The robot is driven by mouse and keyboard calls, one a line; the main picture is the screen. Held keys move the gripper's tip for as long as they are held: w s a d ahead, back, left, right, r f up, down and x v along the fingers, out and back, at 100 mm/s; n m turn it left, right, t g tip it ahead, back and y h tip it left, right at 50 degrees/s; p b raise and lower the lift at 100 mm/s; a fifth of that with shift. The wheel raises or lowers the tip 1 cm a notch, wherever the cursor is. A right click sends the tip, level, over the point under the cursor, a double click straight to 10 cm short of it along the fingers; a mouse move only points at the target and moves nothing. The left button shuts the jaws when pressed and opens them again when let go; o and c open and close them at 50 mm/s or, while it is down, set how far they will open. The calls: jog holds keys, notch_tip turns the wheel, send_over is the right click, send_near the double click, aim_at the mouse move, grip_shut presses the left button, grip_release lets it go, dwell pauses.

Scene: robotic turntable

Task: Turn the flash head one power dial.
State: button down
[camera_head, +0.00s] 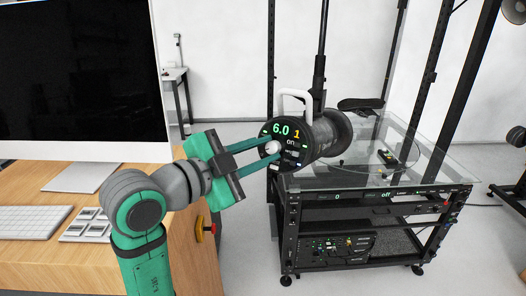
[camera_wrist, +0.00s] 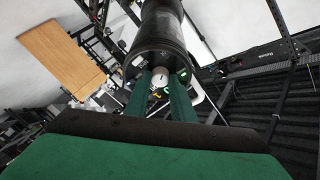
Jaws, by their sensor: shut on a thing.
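The flash head (camera_head: 325,135) is a dark cylinder with a white handle on top. Its round black back panel faces my arm and shows a green "6.0", a yellow "1" and "on". The power dial (camera_head: 272,147) is a small whitish knob in the middle of that panel. My gripper (camera_head: 268,147) reaches the panel from the left, with its green fingers shut on the dial. In the wrist view, the flash head (camera_wrist: 160,35) stands straight ahead and the pale dial (camera_wrist: 160,79) sits between my two fingertips (camera_wrist: 161,85). The fingers hide part of the panel.
A wooden desk (camera_head: 185,235) with a monitor (camera_head: 85,75) and keyboard (camera_head: 30,222) is at the left, close to my arm. A red emergency knob (camera_head: 212,228) is on the desk's side. A black equipment cart (camera_head: 375,207) with a glass turntable top (camera_head: 440,165) stands at the right.

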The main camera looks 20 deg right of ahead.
dwell(0.4)
jog(key=c, duration=1.5)
grip_release()
jog(key=shift+a, duration=0.1)
jog(key=v, duration=1)
jog(key=shift+s+a, duration=0.25)
jog(key=shift+w, duration=0.15)
